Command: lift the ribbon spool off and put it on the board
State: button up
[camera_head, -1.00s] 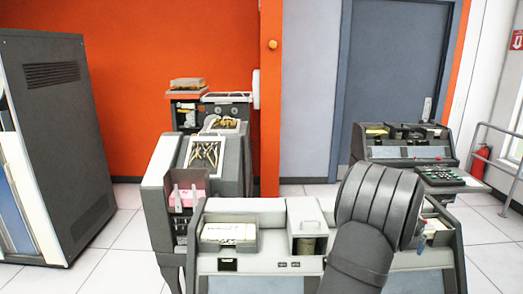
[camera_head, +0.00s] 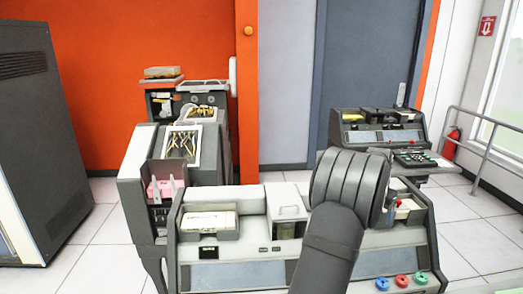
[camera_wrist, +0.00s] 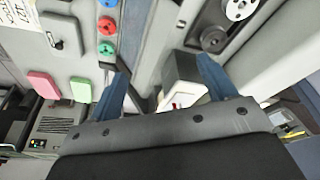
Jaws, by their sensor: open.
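My gripper (camera_wrist: 161,62) shows two blue fingers spread wide in the wrist view, with no object held between them. A pale reel with holes (camera_wrist: 238,9) and a dark round spool (camera_wrist: 213,39) sit on a grey surface beyond the right finger; I cannot tell which is the ribbon spool. Blue, red (camera_wrist: 106,25) and green (camera_wrist: 106,48) round pieces stand in a row on a pale panel beyond the left finger. They also show at the lower right in the head view, the red one in the middle (camera_head: 402,280). I cannot single out the board.
A white-and-grey box (camera_wrist: 182,75) lies between the fingers' lines, below the spools. Pink (camera_wrist: 43,84) and green (camera_wrist: 81,89) blocks are at left. In the head view, a card tray (camera_head: 208,222) is on the near console and another console (camera_head: 378,135) stands behind.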

jog(key=c, duration=0.6)
jog(key=shift+o, duration=0.2)
